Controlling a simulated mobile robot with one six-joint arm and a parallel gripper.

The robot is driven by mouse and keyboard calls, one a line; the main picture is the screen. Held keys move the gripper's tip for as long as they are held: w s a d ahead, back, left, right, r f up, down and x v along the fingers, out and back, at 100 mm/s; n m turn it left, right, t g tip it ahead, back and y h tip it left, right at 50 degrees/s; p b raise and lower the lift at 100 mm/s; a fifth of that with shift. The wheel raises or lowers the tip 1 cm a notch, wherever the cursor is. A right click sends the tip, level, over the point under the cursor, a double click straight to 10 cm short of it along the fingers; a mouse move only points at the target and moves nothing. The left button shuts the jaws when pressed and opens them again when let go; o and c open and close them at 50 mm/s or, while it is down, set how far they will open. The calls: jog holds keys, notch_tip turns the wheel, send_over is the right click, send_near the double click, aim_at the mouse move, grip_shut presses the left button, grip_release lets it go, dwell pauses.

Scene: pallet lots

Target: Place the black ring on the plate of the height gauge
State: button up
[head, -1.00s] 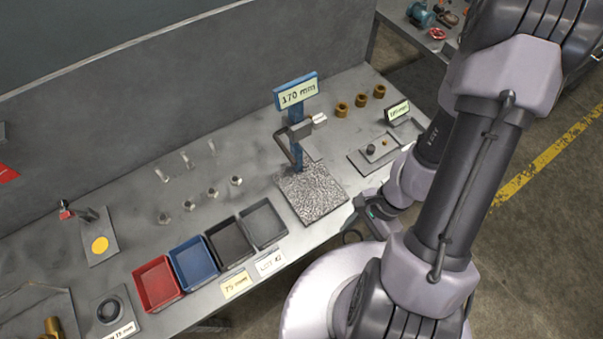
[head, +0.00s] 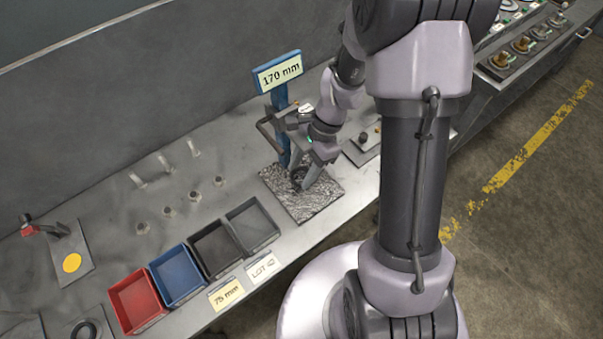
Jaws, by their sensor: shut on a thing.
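The height gauge has a speckled grey plate (head: 318,203), a blue column (head: 282,125) and a sign reading 170 mm (head: 278,75). My gripper (head: 302,182) points down over the middle of the plate. It is shut on the black ring (head: 297,174), which shows as a dark round shape between and behind the fingers. The ring is at or just above the plate; I cannot tell whether it touches. My gripper and wrist hide part of the ring and part of the gauge's arm.
Red (head: 138,300), blue (head: 177,275), black (head: 216,248) and grey (head: 252,224) bins stand left of the plate. Small metal parts (head: 194,197) stand behind them. The gauge's column and bent arm (head: 268,135) rise close behind my gripper.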

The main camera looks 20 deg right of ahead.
jog(key=shift+w+f+b, duration=0.1)
jog(key=shift+f+b, duration=0.4)
jog(key=shift+f, duration=0.35)
jog(key=shift+r, duration=0.1)
jog(key=o, duration=1)
jog(key=p+v, duration=0.5)
jog(key=v, duration=0.7)
jog(key=shift+p, duration=0.4)
